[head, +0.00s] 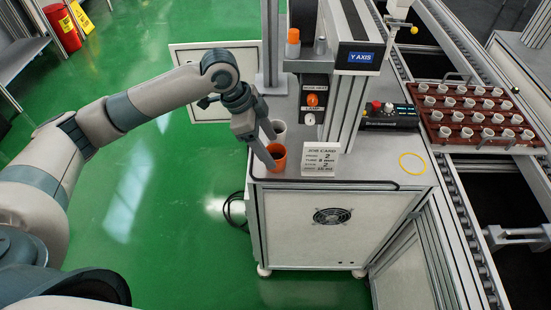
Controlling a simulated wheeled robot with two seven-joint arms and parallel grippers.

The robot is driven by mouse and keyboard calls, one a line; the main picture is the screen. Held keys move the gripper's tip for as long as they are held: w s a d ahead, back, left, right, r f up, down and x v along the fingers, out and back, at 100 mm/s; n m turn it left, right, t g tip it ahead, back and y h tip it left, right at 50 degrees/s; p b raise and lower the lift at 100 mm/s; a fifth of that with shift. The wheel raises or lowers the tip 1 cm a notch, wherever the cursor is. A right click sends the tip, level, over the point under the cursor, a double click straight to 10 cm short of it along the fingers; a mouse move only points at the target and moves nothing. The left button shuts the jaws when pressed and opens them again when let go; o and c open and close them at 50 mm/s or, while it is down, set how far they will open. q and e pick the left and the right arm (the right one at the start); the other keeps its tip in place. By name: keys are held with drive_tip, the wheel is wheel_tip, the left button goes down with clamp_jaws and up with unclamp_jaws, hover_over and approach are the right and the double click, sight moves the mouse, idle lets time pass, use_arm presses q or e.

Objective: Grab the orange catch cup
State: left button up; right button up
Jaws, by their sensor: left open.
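The orange catch cup (278,158) stands upright near the left front corner of the machine's table top. My left gripper (267,151) points down at the cup from the upper left, and its jaws are apart. One finger overlaps the cup's left side in the picture. I cannot tell whether it touches the cup or reaches inside the rim. My right gripper is not in view.
The machine column (340,95) rises behind the card. A yellow ring (412,163) lies farther right. A tray of pots (476,112) sits on the conveyor.

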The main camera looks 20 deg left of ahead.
sight(275, 155)
use_arm(q)
drive_tip(key=shift+w+d+f+p, duration=0.1)
drive_tip(key=shift+d+f+p, duration=0.05)
drive_tip(key=shift+f+p, duration=0.2)
drive_tip(key=p+x, duration=0.1)
drive_tip(key=x, duration=0.3)
drive_tip(key=shift+w, duration=0.15)
drive_tip(key=shift+f, duration=0.2)
drive_tip(key=c, duration=1.1)
